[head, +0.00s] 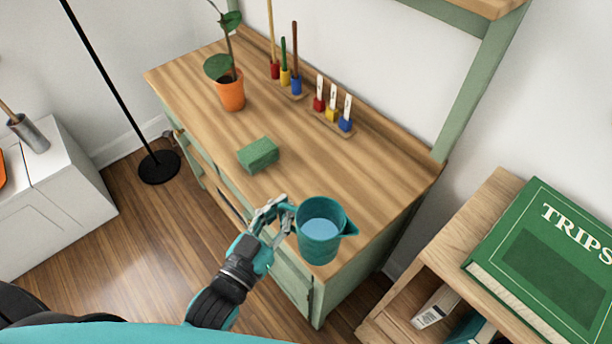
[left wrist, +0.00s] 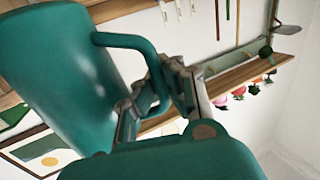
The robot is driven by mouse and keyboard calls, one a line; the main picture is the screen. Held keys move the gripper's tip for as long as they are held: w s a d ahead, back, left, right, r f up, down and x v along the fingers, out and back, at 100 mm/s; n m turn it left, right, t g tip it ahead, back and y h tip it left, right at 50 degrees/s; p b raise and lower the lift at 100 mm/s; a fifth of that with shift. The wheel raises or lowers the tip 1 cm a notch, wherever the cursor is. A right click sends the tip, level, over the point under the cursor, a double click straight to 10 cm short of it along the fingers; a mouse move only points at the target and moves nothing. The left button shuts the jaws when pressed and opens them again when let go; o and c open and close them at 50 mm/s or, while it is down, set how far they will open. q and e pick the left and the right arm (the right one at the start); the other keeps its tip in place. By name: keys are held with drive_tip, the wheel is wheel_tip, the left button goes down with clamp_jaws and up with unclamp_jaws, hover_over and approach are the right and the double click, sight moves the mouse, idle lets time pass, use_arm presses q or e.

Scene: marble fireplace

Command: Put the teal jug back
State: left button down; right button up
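The teal jug (head: 320,232) is at the front right corner of the wooden dresser top (head: 350,172). It looks upright, with a pale blue surface inside and its spout to the right. I cannot tell whether its base touches the wood. My left gripper (head: 277,211) is at the jug's handle, on its left side. In the left wrist view the jug (left wrist: 60,75) fills the left, and the fingers of my left gripper (left wrist: 165,98) close around the handle (left wrist: 140,43). The right gripper is not in view.
A green block (head: 258,155) and a potted plant (head: 231,95) stand on the dresser. Two racks with colored pieces (head: 332,118) line its back edge. A low shelf with a green book (head: 550,245) is at right.

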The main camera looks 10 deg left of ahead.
use_arm(q)
drive_tip(key=shift+d+h, duration=0.15)
drive_tip(key=shift+h, duration=0.15)
drive_tip(key=w+a+f, duration=0.1)
drive_tip(key=w, duration=0.4)
drive_tip(key=w+a+f+p, duration=0.1)
drive_tip(key=w, duration=0.4)
drive_tip(key=w+a+f+p, duration=0.1)
drive_tip(key=w+a+f, duration=0.1)
drive_tip(key=w, duration=0.2)
drive_tip(key=shift+w, duration=0.4)
drive_tip(key=shift+f, duration=0.55)
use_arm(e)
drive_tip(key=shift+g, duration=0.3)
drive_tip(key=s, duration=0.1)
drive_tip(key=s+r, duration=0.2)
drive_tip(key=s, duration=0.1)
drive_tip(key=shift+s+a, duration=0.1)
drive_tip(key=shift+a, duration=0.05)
